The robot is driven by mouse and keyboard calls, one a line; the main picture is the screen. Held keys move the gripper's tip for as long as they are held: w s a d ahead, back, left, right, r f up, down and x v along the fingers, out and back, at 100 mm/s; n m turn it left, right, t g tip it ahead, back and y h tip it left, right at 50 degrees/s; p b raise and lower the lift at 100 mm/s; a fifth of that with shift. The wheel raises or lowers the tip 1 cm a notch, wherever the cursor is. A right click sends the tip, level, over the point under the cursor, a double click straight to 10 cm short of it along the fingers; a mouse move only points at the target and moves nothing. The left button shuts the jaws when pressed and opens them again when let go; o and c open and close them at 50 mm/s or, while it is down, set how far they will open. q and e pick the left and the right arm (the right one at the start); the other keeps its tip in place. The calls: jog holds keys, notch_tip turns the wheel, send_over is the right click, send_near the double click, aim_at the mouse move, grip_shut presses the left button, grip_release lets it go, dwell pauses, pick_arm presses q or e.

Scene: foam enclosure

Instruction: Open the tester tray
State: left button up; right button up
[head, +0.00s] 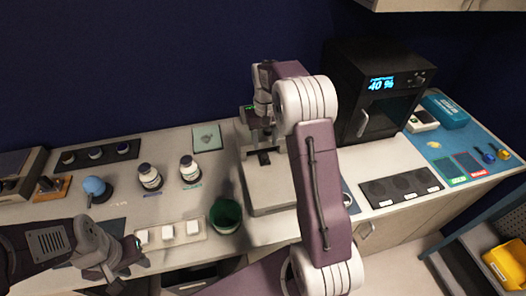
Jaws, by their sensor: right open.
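A pale grey bench device (270,187), which looks like the tester, stands at the middle of the counter. A small dark part (264,157) sits on its base; I cannot tell whether this is the tray. My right arm reaches up in front of the device and hides its right side. My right gripper (257,117) is open at the device's upper part, by a small green light; whether it touches is unclear. My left gripper (112,268) is low at the left, over the counter's front edge, away from the device; its jaw state is unclear.
A green cup (225,215) stands just left of the device. Two white bottles (149,176), a blue ball-topped item (94,187) and white blocks (167,232) are further left. A black box reading 40 % (377,95) stands right, with a dark three-circle pad (401,187) before it.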

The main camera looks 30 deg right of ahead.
aim_at(265, 155)
jog(key=f, duration=0.5)
jog(key=shift+w+d+f+p, duration=0.1)
jog(key=shift+w+f+p, duration=0.2)
jog(key=shift+w+f, duration=0.05)
jog(key=shift+s+f, duration=0.2)
jog(key=shift+f, duration=0.4)
jog(key=shift+c, duration=0.4)
jog(key=shift+w, duration=0.1)
grip_shut()
